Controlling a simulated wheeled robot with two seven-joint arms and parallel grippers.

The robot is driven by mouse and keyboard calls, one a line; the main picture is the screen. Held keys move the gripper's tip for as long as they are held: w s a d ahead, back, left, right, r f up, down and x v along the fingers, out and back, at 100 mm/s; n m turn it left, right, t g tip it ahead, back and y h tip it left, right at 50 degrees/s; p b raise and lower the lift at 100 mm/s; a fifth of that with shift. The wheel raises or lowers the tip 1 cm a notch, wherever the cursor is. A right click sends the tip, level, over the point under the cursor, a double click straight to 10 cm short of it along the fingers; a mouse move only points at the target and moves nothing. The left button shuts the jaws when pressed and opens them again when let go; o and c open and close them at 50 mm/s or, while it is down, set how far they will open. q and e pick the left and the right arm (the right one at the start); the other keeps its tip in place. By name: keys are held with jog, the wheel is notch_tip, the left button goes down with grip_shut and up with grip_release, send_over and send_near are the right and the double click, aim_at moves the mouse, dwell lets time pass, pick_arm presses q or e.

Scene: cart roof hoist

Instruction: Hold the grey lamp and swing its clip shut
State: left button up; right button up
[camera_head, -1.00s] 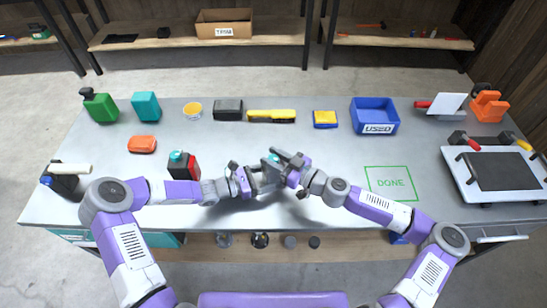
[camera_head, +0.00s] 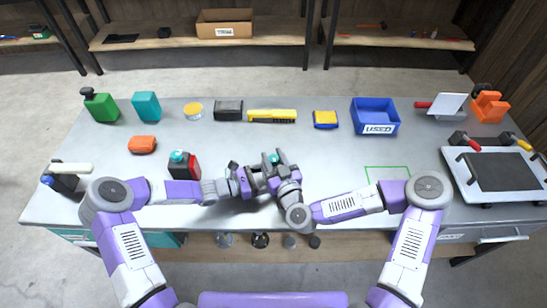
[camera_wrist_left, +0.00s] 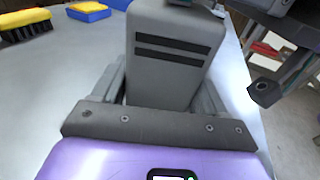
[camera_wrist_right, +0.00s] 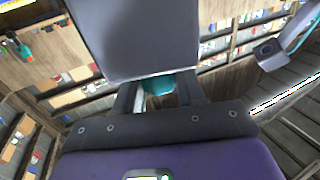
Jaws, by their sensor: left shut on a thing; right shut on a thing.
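The grey lamp (camera_wrist_left: 172,60) is a grey block with two dark stripes, standing between the fingers of my left gripper (camera_wrist_left: 165,98) in the left wrist view. My left gripper also shows in the head view (camera_head: 251,181), shut on the lamp above the table. My right gripper (camera_wrist_right: 160,98) is shut beside it, at the lamp's right in the head view (camera_head: 282,172). In the right wrist view a broad grey face (camera_wrist_right: 138,38) and a teal part (camera_wrist_right: 160,84) show at its fingers. The clip is largely hidden; I cannot tell its angle.
A red-and-black item (camera_head: 186,165) stands near my left forearm. A yellow brush (camera_head: 271,116), blue USED bin (camera_head: 375,117) and other items line the back. My right arm partly covers the green DONE outline (camera_head: 388,167).

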aim_at(274, 158)
pick_arm(q)
jog(key=shift+d+r, duration=0.1)
pick_arm(e)
jog(key=shift+f+m+h, duration=0.15)
jog(key=shift+m+h, duration=0.15)
jog(key=shift+h, duration=0.1)
jog(key=o, duration=0.9)
jog(key=shift+d, duration=0.1)
jog(key=shift+o, duration=0.2)
notch_tip(274, 158, up, 10)
jog(key=shift+r, duration=0.1)
pick_arm(q)
jog(key=o, duration=1.1)
jog(key=shift+c, duration=0.2)
